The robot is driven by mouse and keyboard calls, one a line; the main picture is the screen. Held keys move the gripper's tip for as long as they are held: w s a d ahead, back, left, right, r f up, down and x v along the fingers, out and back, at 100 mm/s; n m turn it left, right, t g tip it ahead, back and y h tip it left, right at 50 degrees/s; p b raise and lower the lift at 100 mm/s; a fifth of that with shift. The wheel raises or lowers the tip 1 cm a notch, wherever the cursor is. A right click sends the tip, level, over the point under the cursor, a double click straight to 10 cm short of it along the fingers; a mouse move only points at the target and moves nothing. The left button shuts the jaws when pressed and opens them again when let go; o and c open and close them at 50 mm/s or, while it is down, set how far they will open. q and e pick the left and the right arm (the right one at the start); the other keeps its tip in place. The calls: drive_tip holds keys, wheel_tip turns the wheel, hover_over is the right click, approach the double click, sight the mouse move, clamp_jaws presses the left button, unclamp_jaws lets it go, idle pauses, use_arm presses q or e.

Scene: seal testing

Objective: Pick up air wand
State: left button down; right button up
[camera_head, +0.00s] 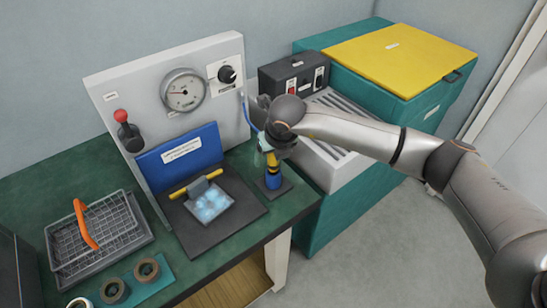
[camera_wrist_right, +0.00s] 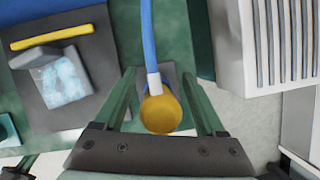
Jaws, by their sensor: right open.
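The air wand (camera_head: 272,172) stands upright in a small dark holder (camera_head: 284,187) at the right end of the green bench. It has a yellow and blue body. In the right wrist view the wand (camera_wrist_right: 160,112) shows as a round yellow end with a white collar and a blue hose. My right gripper (camera_head: 268,146) is at the top of the wand, partly hidden by its own wrist. In the wrist view the open fingers of this gripper (camera_wrist_right: 159,88) lie on either side of the wand, with gaps visible. My left gripper is out of view.
Left of the wand is a black test plate (camera_head: 202,240) with a clear pouch (camera_head: 212,203) under a yellow bar. A gauge panel (camera_head: 150,82) stands behind. A wire basket (camera_head: 130,232) and tape rolls (camera_head: 146,270) are further left. A slatted grey unit (camera_head: 345,178) stands close right.

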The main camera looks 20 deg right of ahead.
drive_tip(key=shift+f, duration=0.15)
clamp_jaws()
idle(0.5)
